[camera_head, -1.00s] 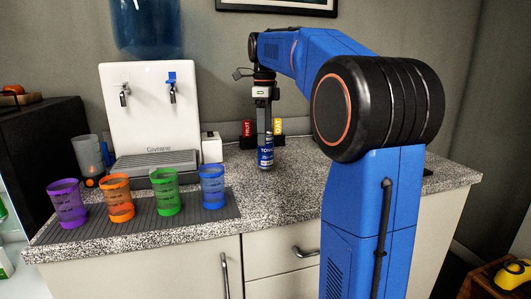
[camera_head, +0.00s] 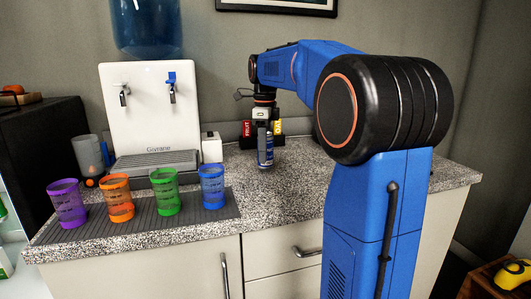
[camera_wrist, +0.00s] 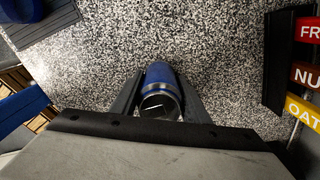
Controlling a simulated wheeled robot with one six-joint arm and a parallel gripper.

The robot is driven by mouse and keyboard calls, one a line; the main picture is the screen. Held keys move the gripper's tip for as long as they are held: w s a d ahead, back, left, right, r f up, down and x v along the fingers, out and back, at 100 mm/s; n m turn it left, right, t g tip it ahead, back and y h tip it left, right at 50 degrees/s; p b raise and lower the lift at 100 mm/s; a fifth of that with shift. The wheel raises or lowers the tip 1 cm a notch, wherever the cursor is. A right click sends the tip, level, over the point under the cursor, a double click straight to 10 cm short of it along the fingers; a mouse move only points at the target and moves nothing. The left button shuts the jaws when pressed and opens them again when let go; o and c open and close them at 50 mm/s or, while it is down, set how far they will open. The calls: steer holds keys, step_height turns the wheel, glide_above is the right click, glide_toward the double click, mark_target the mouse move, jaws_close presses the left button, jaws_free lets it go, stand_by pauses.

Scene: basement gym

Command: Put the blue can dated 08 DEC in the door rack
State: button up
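A blue can (camera_head: 265,151) with a silver end is between the fingers of my gripper (camera_head: 264,132), over the counter behind the colored cups. In the wrist view the can (camera_wrist: 161,80) points away from me, with the two dark fingers of my gripper (camera_wrist: 160,97) against its sides. My gripper is shut on it. I cannot read a date on the can. I cannot tell whether its bottom touches the counter. No door rack is recognizable in these views.
A dark holder with FRUIT, NUT and OAT labels (camera_wrist: 306,77) stands close by on the right. A water dispenser (camera_head: 150,115) stands at the back left. Purple, orange (camera_head: 118,198), green and blue cups stand on a grey mat (camera_head: 232,207). The speckled counter (camera_head: 290,195) in front is clear.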

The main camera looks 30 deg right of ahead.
steer(key=c, duration=0.8)
steer(key=shift+r, duration=5.05)
